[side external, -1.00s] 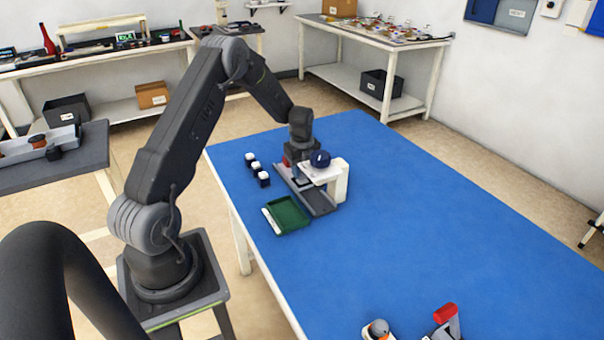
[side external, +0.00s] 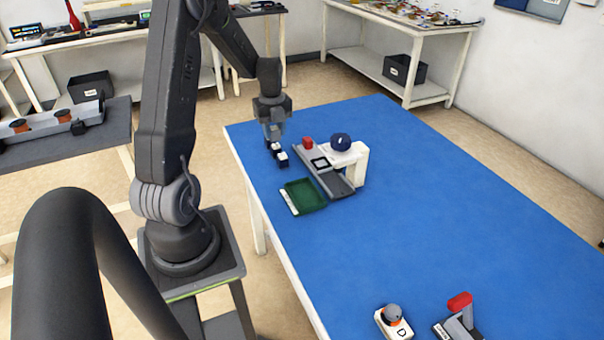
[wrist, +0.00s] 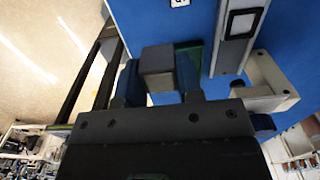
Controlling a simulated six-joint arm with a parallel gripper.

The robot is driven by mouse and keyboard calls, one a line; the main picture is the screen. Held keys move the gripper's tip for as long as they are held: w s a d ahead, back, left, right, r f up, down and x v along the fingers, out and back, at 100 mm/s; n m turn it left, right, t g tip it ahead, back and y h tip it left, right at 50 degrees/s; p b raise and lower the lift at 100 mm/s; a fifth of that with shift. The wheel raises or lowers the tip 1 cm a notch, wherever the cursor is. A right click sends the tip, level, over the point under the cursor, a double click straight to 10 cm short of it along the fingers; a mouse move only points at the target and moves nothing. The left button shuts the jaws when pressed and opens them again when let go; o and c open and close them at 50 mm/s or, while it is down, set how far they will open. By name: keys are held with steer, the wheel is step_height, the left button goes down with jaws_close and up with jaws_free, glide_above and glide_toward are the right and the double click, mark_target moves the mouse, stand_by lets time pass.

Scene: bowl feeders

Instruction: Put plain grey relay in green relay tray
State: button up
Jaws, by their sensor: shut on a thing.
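My gripper (side external: 273,136) is over the far left end of the blue table, by the small dark relays. In the wrist view my gripper (wrist: 159,76) is shut on a plain grey block (wrist: 157,66), the relay, held between its two fingers. In the side view the held relay is hard to tell from the fingers. The green relay tray (side external: 304,196) lies nearer the camera, with a white strip on its left edge, and looks empty. In the wrist view part of a green edge shows behind the block.
A dark relay with a white top (side external: 283,160) stands just beside the gripper. A grey channel (side external: 340,184) with a red block and a black-framed square lies right of the relays. A white stand with a dark blue bowl (side external: 340,142) rises beside it.

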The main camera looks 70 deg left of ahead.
steer(key=s+d, duration=0.4)
steer(key=s, duration=0.2)
glide_above(301, 190)
step_height(301, 190, down, 8)
steer(key=shift+s, duration=0.1)
steer(key=shift+f, duration=2)
steer(key=shift+f, duration=0.15)
steer(key=o, duration=0.6)
steer(key=shift+o, duration=0.2)
